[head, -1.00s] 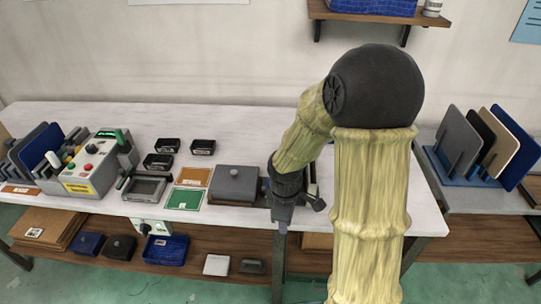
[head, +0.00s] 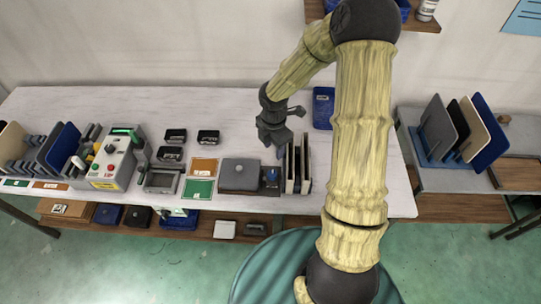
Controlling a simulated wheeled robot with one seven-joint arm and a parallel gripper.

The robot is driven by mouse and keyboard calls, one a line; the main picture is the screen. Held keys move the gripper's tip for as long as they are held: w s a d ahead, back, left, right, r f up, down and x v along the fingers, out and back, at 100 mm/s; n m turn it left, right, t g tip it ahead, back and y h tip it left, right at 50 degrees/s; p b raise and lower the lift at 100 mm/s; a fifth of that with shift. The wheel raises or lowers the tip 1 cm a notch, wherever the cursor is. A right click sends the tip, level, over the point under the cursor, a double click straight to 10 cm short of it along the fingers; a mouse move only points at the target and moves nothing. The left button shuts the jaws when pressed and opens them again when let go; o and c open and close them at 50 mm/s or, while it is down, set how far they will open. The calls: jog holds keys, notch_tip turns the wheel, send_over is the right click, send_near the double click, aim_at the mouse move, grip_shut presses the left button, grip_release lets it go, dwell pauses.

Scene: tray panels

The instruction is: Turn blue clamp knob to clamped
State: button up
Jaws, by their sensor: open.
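A small blue knob (head: 271,175), which looks like the clamp knob, sits on a dark base between a grey lidded box (head: 239,174) and a rack of upright dark and tan panels (head: 305,168). It is too small to tell which way it is turned. My gripper (head: 290,131) is open and empty. It is above the table, behind the knob and the panel rack in the picture, and apart from the knob.
A control box (head: 112,160) with buttons stands at the left, beside upright panels (head: 62,145). Small black trays (head: 175,135) and green and orange cards (head: 198,187) lie mid-table. A blue bin (head: 323,108) stands behind the panel rack. The table's back left is clear.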

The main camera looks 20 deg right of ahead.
aim_at(272, 174)
jog(key=shift+n, duration=0.4)
jog(key=f, duration=0.5)
jog(key=f+p, duration=0.1)
jog(key=f, duration=0.4)
jog(key=w+f, duration=0.1)
jog(key=f, duration=0.5)
jog(key=shift+f, duration=0.1)
jog(key=c, duration=0.7)
